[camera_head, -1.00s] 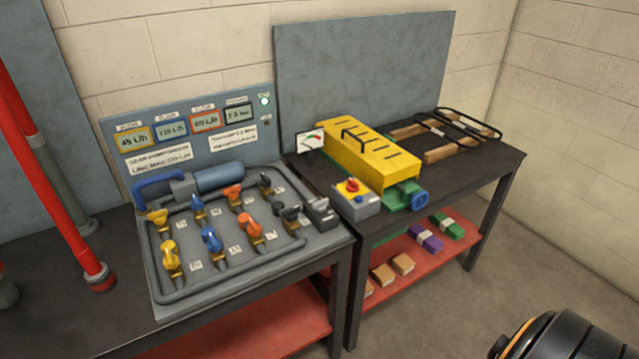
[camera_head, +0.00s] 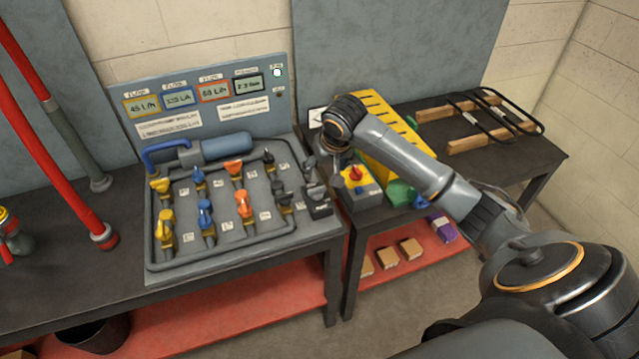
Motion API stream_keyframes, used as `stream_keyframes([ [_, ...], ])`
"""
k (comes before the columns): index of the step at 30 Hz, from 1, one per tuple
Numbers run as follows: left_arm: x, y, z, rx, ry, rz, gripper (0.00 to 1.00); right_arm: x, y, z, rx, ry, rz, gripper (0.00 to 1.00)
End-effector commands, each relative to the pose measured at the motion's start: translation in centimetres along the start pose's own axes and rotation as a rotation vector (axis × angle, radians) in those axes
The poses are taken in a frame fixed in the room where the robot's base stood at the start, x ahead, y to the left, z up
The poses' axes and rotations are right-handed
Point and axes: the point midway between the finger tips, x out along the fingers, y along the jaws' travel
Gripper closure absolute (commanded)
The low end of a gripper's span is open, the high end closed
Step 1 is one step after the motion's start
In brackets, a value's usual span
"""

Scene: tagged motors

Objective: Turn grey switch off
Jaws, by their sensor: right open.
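The grey switch box (camera_head: 318,207) sits at the right edge of the sloped valve panel (camera_head: 160,270). The upper part of the switch is close to my gripper, and its lever position cannot be made out. My right arm comes in from the right. My right gripper (camera_head: 331,172) points down above and just behind the switch box, between the panel and the red-knob box. It is open, with nothing seen between its fingers. Whether a finger touches the switch cannot be told. My left gripper is not in view.
Yellow, blue, orange and black valves stand on the panel left of the switch. A grey box with a red knob (camera_head: 356,176) stands close on the right, before a yellow block (camera_head: 372,108). Wooden bars (camera_head: 480,138) lie farther right. Red pipes (camera_head: 60,150) rise at left.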

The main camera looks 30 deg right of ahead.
Motion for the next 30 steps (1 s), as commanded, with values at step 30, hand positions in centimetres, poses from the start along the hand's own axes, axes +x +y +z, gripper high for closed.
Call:
stream_keyframes([
  [30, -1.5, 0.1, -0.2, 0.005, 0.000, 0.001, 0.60, 13.5, -0.1, 0.1, -0.003, 0.001, 0.000, 0.26],
])
